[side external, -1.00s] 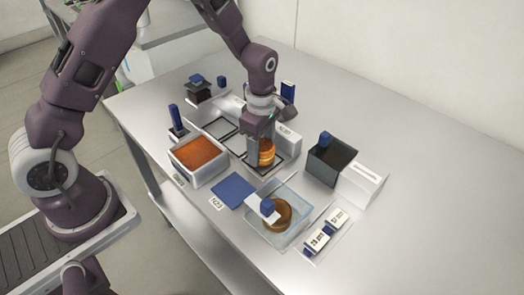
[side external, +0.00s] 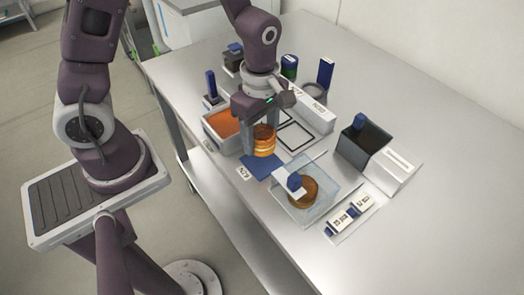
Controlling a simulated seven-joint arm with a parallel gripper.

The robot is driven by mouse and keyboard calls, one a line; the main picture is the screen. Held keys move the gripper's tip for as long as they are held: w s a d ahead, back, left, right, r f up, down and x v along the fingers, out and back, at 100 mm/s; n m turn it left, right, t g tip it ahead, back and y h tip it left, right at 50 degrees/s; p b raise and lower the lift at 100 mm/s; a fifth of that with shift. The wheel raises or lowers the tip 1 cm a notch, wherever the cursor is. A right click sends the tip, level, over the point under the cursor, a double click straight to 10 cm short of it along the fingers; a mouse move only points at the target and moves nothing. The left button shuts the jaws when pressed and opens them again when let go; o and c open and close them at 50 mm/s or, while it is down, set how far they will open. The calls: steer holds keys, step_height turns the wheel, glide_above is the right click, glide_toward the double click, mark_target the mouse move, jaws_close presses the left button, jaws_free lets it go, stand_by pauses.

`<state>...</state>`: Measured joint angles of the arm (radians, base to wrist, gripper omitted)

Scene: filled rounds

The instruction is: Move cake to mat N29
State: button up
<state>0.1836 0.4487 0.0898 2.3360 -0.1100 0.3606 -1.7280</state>
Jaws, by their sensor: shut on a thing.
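The cake (side external: 264,143) is a round, layered orange-brown piece. My gripper (side external: 261,133) is shut on it, with a finger at its side. The cake is upright above or at the back edge of a dark blue square mat (side external: 262,168); I cannot tell whether it touches the surface. A small white label (side external: 243,173) lies at the mat's left corner, its text too small to read surely. Part of the cake's top is hidden by my gripper.
An orange-filled box (side external: 222,124) stands close left of the cake. A clear tray (side external: 322,203) with a brown round (side external: 304,190) sits right of the mat. A black frame outline (side external: 296,137) lies empty behind. A dark box (side external: 358,142) stands at right.

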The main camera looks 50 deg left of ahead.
mark_target(261, 160)
step_height(261, 160, down, 5)
steer(key=shift+f, duration=0.1)
steer(key=o, duration=0.9)
steer(key=shift+c, duration=0.2)
